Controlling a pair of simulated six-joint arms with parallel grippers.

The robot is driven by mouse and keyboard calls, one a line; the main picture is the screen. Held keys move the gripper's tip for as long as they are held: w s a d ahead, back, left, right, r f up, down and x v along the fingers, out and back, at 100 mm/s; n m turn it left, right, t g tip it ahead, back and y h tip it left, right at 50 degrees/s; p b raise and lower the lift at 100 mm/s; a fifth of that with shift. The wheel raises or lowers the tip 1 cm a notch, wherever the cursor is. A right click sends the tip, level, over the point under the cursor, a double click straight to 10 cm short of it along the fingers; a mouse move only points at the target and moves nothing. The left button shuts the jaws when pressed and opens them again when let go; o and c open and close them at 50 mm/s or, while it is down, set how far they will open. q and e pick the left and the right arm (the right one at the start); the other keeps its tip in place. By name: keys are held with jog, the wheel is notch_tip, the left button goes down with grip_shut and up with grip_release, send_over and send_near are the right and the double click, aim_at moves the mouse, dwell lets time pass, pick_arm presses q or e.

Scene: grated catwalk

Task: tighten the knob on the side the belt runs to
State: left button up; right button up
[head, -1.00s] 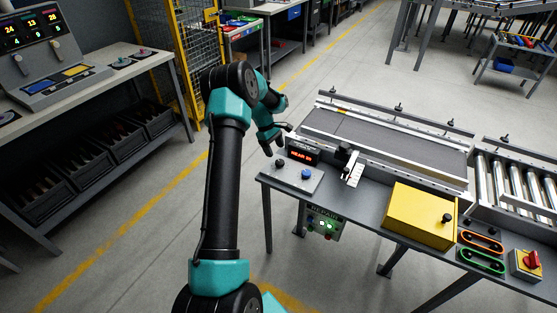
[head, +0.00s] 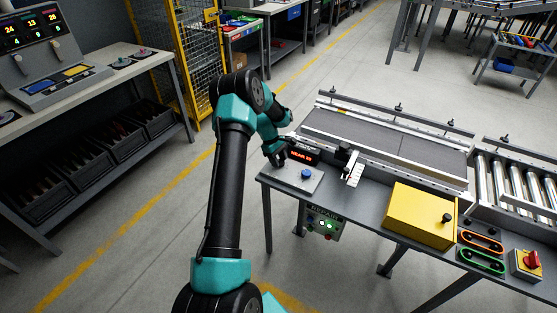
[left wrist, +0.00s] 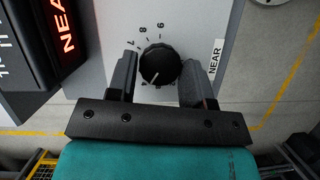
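A black dial knob (left wrist: 160,65) with a white pointer line and printed numbers sits on a pale panel (head: 300,187), with a NEAR label (left wrist: 216,57) beside it. My left gripper (left wrist: 160,72) is open, one finger on each side of this knob, with a small gap showing on both sides. In the head view the left gripper (head: 277,158) hides the knob. A blue knob (head: 306,174) sits on the same panel to the right. A red-lit display (head: 301,156) reading NEAR stands behind; its digits are unclear. My right gripper is not in view.
A black slide with a white scale (head: 352,170) stands right of the display. Rollers (head: 515,180) adjoin the belt.

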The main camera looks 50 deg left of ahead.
pick_arm(q)
jog(key=c, duration=0.5)
jog(key=shift+m, duration=0.3)
jog(key=m+g, duration=0.1)
jog(key=m, duration=0.1)
jog(key=m+g, duration=0.1)
jog(key=m, duration=0.2)
jog(key=shift+w, duration=0.2)
jog(key=m+g+y, duration=0.1)
jog(key=m, duration=0.2)
jog(key=m+g, duration=0.1)
jog(key=m, duration=0.2)
jog(key=shift+w+d+y, duration=0.1)
jog(key=shift+w+y, duration=0.05)
jog(key=shift+y, duration=0.25)
jog(key=o, duration=1)
jog(key=shift+c, duration=0.2)
